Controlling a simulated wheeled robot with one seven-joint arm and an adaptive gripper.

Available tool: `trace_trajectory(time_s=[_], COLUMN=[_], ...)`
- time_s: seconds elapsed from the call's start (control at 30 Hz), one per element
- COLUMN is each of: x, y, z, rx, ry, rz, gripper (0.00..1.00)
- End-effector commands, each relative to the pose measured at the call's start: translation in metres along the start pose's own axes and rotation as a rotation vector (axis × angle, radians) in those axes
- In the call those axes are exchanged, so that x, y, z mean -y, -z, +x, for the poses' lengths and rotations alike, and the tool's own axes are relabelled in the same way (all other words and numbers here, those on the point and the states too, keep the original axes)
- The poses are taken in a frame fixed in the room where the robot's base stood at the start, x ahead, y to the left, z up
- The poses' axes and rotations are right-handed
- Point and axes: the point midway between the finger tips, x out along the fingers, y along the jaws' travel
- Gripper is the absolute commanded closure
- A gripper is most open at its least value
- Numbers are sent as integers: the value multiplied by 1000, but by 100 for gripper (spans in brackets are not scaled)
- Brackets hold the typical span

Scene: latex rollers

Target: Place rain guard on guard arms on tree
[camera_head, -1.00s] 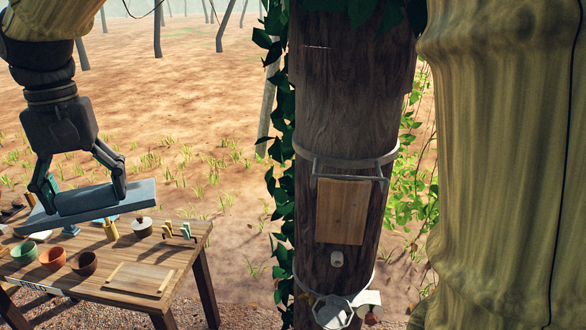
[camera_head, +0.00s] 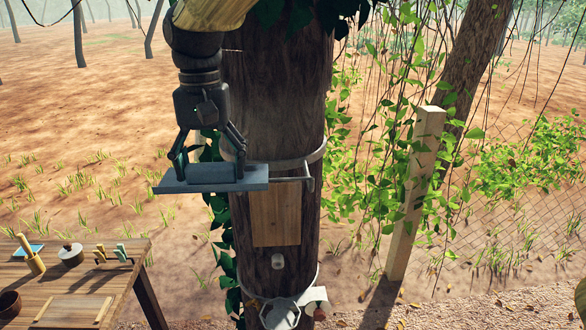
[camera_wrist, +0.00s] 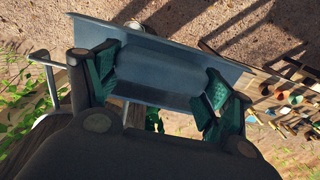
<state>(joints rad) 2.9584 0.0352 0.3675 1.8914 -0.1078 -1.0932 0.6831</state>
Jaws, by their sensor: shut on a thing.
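My gripper (camera_head: 212,162) is shut on the rain guard (camera_head: 257,178), a blue-grey bent sheet held roughly level. In the wrist view the guard (camera_wrist: 210,52) lies between the green-padded fingers of my gripper (camera_wrist: 163,90). The tree (camera_head: 285,95) stands upright in the middle of the head view. The guard arms (camera_head: 308,172) are a grey metal bracket on a band around the trunk. The guard is at about their height and overlaps their left part in the picture. I cannot tell whether it touches them. In the wrist view one arm (camera_wrist: 48,72) shows left of the guard.
A wood panel (camera_head: 278,218), a small peg (camera_head: 278,261) and a metal cup holder (camera_head: 282,314) are on the trunk below. A wooden table (camera_head: 120,278) with pots and tools stands at lower left. A post (camera_head: 413,190) and vines stand at right.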

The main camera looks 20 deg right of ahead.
Motion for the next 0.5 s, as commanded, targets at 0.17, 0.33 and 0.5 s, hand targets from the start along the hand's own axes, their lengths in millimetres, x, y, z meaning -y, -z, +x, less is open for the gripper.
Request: trace_trajectory(time_s=[0.17, 0.33, 0.5], x=[-25, -47, -68], y=[22, 40, 58], z=[3, 7, 4], rx=[-2, -1, 2], ry=[-4, -3, 0], rz=[5, 5, 4], gripper=[46, 46, 46])
